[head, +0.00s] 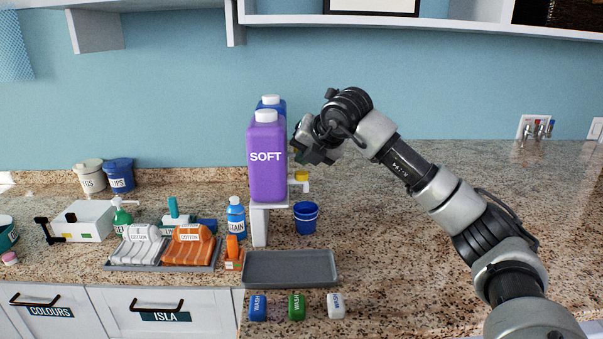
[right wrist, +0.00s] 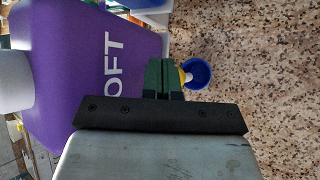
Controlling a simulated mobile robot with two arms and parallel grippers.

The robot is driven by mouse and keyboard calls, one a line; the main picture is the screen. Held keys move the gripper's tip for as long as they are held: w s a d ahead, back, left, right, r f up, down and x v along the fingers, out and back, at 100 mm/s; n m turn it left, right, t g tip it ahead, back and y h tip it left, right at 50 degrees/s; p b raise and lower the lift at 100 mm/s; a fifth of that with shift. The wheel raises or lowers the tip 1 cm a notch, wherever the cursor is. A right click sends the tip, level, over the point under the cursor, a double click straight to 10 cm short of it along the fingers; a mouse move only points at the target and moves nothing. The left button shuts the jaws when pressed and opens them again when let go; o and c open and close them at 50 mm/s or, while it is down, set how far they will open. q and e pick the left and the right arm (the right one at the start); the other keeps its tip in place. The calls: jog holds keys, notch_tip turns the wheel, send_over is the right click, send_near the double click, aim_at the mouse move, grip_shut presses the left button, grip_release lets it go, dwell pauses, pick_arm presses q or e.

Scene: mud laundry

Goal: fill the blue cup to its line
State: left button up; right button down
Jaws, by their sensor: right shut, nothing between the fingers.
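The blue cup (head: 306,219) stands upright on the counter, right of the jug stand (head: 259,225) and below a yellow tap (head: 300,176). In the right wrist view I look down at the cup (right wrist: 204,72); its fill line and contents cannot be made out. The purple SOFT jug (head: 267,170) stands on the raised stand, with the tap at its lower right. My right gripper (head: 299,155) is shut and empty, beside the jug and above the tap. Its closed fingers (right wrist: 164,78) partly hide the yellow tap (right wrist: 184,76) in the wrist view. My left gripper is out of view.
A blue jug (head: 273,102) is behind the purple one. A grey tray (head: 290,268) lies in front, with several WASH items nearer the edge. Folded COTTON cloths (head: 188,247) and bottles are at left. The counter right of the cup is clear.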

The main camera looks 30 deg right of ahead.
dwell(0.8)
jog(key=shift+f+b, duration=0.4)
jog(key=shift+f, duration=0.05)
jog(key=shift+f+b, duration=0.5)
jog(key=shift+f, duration=0.05)
dwell(0.6)
jog(key=shift+r, duration=0.15)
dwell(4.6)
jog(key=shift+r+p, duration=0.75)
jog(key=shift+r, duration=0.1)
